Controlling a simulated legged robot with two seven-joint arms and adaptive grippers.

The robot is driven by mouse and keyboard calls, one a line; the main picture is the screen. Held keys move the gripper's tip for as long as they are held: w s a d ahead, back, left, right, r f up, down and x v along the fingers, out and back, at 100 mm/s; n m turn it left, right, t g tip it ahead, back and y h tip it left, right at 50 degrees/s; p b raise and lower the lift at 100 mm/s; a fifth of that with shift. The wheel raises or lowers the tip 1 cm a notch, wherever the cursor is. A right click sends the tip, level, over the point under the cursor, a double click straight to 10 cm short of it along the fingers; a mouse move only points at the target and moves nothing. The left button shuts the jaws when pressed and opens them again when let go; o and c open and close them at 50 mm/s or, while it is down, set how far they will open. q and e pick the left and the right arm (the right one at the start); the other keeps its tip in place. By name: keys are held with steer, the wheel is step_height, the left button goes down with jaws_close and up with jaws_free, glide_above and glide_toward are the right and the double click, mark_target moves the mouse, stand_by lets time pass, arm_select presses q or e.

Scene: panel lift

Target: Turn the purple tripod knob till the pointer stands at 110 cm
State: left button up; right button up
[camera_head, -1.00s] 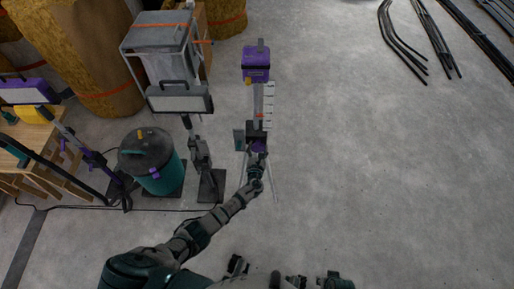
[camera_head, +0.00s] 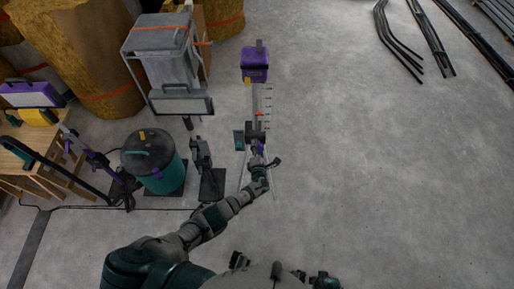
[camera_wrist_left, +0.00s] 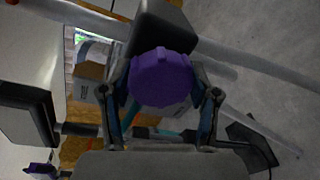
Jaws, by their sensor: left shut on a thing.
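The tripod carries a purple box-shaped head (camera_head: 255,67) on its upright post. A pale scale (camera_head: 268,97) with dark marks runs beside the post, and a small red pointer (camera_head: 260,114) stands at its lower part. The numbers are too small to read. The purple knob (camera_wrist_left: 160,77) is round and ridged in the left wrist view, in front of a dark block. My left gripper (camera_wrist_left: 160,92) has a finger on each side of the knob and is shut on it. In the head view, my left gripper (camera_head: 258,151) largely hides the knob. My right gripper cannot be made out.
A work light (camera_head: 181,103) on a stand and a teal drum vacuum (camera_head: 156,163) stand left of the tripod. A wooden table (camera_head: 40,152) is farther left. A cable (camera_head: 120,209) lies on the floor. Floor to the right is clear, with dark pipes (camera_head: 400,45) far off.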

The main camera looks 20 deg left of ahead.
arm_select(q)
steer(key=shift+s+f+m, duration=0.2)
steer(key=shift+f+m, duration=0.2)
steer(key=shift+m, duration=0.3)
arm_select(e)
steer(key=shift+s+f, duration=0.15)
steer(key=shift+f, duration=0.2)
arm_select(q)
steer(key=o, duration=1.2)
steer(key=shift+c, duration=0.2)
steer(key=shift+w+r, duration=0.15)
steer(key=shift+r, duration=0.1)
steer(key=v, duration=1.2)
steer(key=shift+d, duration=0.15)
steer(key=shift+f, duration=0.25)
